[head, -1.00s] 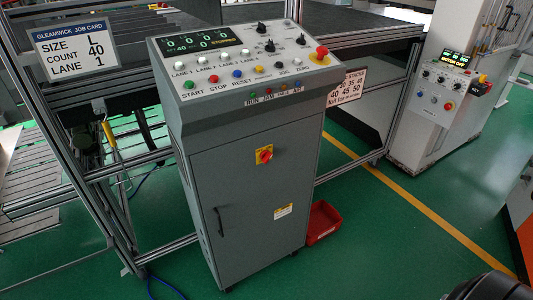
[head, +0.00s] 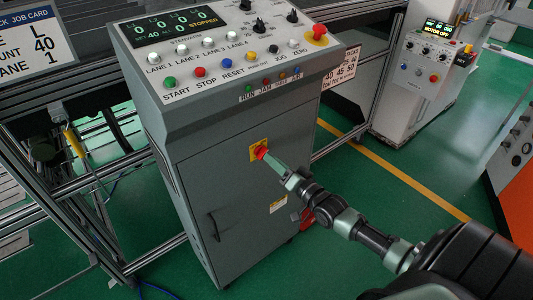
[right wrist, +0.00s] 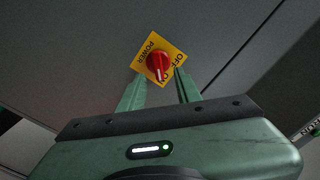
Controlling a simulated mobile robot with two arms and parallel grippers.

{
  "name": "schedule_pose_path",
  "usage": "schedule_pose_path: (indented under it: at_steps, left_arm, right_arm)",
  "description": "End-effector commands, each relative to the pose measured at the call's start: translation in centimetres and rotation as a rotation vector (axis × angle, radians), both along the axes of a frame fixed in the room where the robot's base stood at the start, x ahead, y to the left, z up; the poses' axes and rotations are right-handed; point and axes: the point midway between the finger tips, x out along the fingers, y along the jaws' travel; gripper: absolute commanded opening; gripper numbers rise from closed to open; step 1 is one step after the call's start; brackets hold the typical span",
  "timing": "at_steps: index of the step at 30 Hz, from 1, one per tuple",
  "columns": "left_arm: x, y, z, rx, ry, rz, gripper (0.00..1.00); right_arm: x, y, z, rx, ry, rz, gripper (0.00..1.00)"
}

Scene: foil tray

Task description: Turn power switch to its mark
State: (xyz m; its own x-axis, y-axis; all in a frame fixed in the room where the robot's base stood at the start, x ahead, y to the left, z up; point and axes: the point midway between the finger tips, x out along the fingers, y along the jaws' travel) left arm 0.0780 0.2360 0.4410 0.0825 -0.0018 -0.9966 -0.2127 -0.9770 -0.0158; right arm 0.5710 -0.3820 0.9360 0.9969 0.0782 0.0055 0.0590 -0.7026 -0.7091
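The power switch is a red rotary knob on a yellow plate low on the front of the grey control cabinet (head: 215,190). In the head view the knob (head: 262,150) is partly covered by my right gripper (head: 272,158). In the right wrist view the red knob (right wrist: 158,62) has a white pointer line, and its yellow plate (right wrist: 150,43) reads POWER, OFF and ON. My right gripper (right wrist: 160,76) is open, with one green fingertip at each side of the knob's lower part. I cannot tell whether the fingers touch it. My left gripper is not in view.
The cabinet's sloped top holds buttons, selector knobs and a display (head: 175,27) reading STOPPED. A job card (head: 30,45) hangs at the left. A white machine (head: 415,85) stands at the back right.

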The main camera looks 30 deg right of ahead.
Motion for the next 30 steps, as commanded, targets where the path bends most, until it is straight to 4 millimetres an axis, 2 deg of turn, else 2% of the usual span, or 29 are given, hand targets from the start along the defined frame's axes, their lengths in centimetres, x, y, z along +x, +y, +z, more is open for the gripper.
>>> schedule_pose_path:
  at_steps: [3, 7, 18, 19, 22, 23, 30]
  left_arm:
    - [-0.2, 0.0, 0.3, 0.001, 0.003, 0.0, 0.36]
    - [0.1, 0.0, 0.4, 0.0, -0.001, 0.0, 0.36]
    - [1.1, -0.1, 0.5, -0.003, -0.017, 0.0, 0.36]
    - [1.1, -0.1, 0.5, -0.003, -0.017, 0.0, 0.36]
    - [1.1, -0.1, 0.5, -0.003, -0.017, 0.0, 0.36]
    - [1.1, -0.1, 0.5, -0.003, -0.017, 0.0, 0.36]
    - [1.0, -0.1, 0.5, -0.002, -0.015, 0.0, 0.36]
  right_arm:
    - [2.0, 0.1, 0.2, -0.001, -0.001, -0.001, 0.34]
    - [3.3, 0.3, 0.1, -0.002, 0.0, 0.0, 0.34]
    - [4.0, 0.3, -0.1, -0.002, 0.002, 0.001, 0.34]
    - [4.0, 0.3, -0.1, -0.002, 0.002, 0.001, 0.31]
    - [4.0, 0.3, -0.1, -0.002, 0.002, 0.001, 0.03]
    - [4.0, 0.3, -0.1, -0.002, 0.002, 0.001, 0.0]
    - [4.0, 0.3, -0.1, -0.008, 0.002, 0.0, 0.0]
